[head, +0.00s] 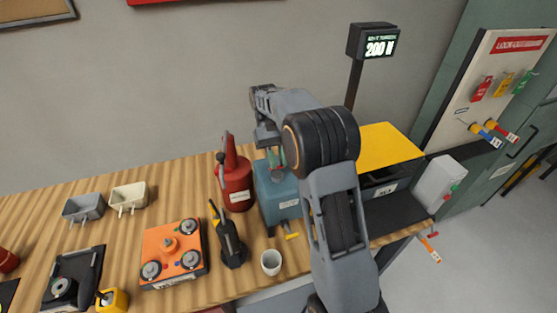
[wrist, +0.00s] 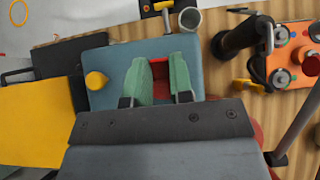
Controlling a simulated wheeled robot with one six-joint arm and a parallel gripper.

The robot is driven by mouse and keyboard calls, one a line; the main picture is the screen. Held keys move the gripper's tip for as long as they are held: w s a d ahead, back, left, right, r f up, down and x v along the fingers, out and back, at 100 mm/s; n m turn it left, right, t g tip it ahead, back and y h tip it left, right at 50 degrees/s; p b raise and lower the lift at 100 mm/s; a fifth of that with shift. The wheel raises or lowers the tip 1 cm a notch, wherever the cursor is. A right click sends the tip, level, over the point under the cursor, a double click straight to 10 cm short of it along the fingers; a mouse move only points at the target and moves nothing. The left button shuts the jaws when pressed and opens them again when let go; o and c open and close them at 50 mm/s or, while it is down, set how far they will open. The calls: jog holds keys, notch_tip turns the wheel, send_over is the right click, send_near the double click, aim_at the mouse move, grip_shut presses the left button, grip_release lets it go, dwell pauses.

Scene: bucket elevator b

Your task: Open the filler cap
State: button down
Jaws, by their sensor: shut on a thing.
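A blue box-shaped housing (head: 268,198) stands on the wooden bench, with a white label on its front. Its flat top also shows in the wrist view (wrist: 112,60). My gripper (head: 276,162) is over the housing's top, pointing down. In the wrist view its two green finger pads (wrist: 163,80) close around a red piece (wrist: 160,72), which looks like the filler cap. The pads and palm hide most of it, so I cannot tell whether it is seated or lifted. A yellow round knob (wrist: 96,80) sits on the same top, apart from the fingers.
A red can (head: 236,184) stands close left of the housing. A yellow tap (head: 290,236) juts from its front, near a white cup (head: 271,262). A black pump-like tool (head: 231,245) and an orange plate (head: 174,254) are farther left. A yellow-topped unit (head: 388,146) stands right.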

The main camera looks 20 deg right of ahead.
jog(key=shift+f, duration=0.2)
jog(key=c, duration=1.4)
grip_release()
jog(key=o, duration=0.4)
jog(key=shift+w, duration=0.2)
jog(key=shift+s, duration=0.1)
jog(key=shift+s+r, duration=0.1)
